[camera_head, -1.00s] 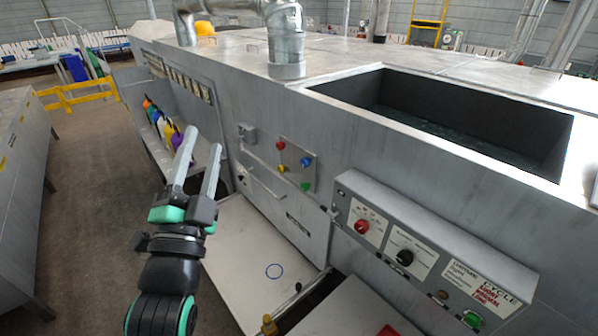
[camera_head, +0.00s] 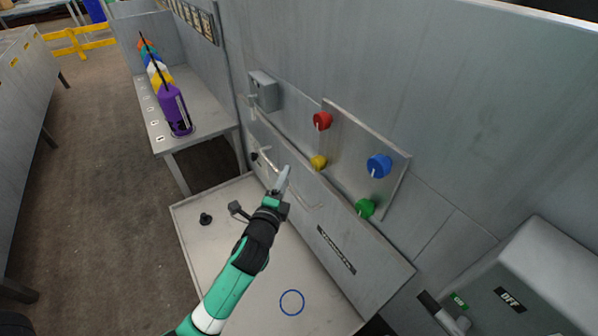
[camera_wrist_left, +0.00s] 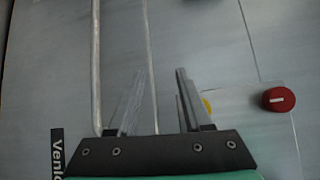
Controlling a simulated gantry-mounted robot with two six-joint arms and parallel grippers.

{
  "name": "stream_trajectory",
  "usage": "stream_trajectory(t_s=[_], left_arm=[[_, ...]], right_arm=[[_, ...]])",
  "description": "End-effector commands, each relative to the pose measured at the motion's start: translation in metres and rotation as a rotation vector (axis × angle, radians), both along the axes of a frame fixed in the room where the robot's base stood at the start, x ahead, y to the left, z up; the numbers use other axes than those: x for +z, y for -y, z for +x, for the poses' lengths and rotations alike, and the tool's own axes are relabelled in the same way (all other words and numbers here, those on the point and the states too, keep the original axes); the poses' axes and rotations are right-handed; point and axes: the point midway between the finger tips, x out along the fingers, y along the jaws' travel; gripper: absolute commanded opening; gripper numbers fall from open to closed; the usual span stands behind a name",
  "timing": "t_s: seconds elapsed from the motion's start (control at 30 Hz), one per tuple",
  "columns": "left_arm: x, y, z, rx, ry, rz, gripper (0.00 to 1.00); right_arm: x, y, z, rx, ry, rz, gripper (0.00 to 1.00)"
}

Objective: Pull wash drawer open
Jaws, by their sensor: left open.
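The wash drawer's front panel (camera_head: 350,235) is a grey metal face with a dark name label. It looks shut, its upper seam flush with the machine wall. Its pale bar handle (camera_head: 312,206) runs along the upper part, partly hidden behind my left gripper (camera_head: 282,182). In the left wrist view the handle (camera_wrist_left: 96,60) runs upright at left, outside the gap between my gripper's fingers (camera_wrist_left: 157,88). The fingers are open with only the panel and a thin seam line showing between them. I cannot tell how far they are from the panel. My right gripper is out of view.
A control plate (camera_head: 365,145) with red, yellow, blue and green knobs sits above the drawer. A low pale platform (camera_head: 235,225) lies below. A purple bottle (camera_head: 175,108) stands on a side shelf. A grey box (camera_head: 560,270) is at right.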

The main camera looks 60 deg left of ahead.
Motion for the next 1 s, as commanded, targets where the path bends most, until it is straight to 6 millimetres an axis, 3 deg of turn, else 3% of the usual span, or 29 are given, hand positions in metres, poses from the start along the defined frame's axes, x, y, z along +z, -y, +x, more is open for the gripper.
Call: stream_trajectory(t_s=[0.03,0.1,0.3,0.67,1.0], left_arm=[[-0.033,-0.004,-0.007,0.013,-0.021,-0.008,0.5],[-0.058,-0.009,-0.016,0.029,-0.042,-0.016,0.5],[-0.101,-0.02,-0.034,0.063,-0.073,-0.03,0.5],[-0.105,-0.033,-0.028,0.074,-0.071,-0.03,0.5],[-0.116,-0.084,0.022,0.074,-0.07,-0.03,0.5]], right_arm=[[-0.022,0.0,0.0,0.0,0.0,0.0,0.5],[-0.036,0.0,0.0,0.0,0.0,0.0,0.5],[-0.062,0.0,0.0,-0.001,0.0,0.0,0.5],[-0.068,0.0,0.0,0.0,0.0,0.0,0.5],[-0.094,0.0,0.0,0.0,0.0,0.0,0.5]])
